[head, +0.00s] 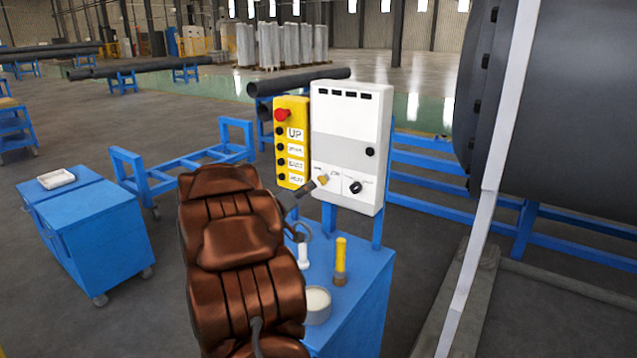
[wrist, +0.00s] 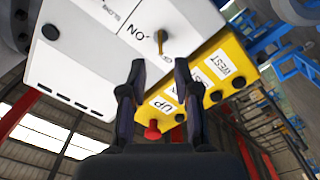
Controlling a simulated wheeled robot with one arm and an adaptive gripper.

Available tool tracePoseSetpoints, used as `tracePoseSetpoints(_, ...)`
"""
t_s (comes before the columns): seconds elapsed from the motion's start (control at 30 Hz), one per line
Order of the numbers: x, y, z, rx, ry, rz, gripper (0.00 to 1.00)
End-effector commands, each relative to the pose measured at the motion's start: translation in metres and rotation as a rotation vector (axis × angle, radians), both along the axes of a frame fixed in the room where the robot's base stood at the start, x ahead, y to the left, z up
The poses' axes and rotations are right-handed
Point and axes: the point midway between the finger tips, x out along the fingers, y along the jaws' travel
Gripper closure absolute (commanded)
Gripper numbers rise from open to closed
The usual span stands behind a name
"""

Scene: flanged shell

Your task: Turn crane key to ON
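The white control box (head: 350,140) stands upright on a blue frame, and its face also fills the upper left of the wrist view (wrist: 90,60). The small brass key (head: 322,179) sits low on its face, left of a black knob (head: 355,187). In the wrist view the key (wrist: 160,42) projects near a label reading ON, seen rotated. My gripper (head: 306,190) is close in front of the key, partly hidden by my brown arm. In the wrist view my gripper (wrist: 160,70) has its two fingers apart with nothing between them; the key shows just beyond the gap between the tips.
A yellow button panel (head: 292,150) with a red button (head: 282,114) adjoins the box's left side. Below is a blue cabinet (head: 365,300) with a yellow-handled tool (head: 340,258) and a round tin (head: 317,305). A large grey shell (head: 570,110) stands at right.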

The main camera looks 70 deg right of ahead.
Motion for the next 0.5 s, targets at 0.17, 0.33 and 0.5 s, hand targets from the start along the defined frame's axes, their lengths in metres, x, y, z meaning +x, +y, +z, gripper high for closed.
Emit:
tracePoseSetpoints(0.17,-0.007,-0.022,0.002,-0.001,-0.001,-0.004,0.69)
tracePoseSetpoints(0.33,-0.010,-0.045,0.000,0.002,-0.003,0.000,0.69)
tracePoseSetpoints(0.5,-0.013,-0.062,0.001,0.000,-0.002,0.001,0.69)
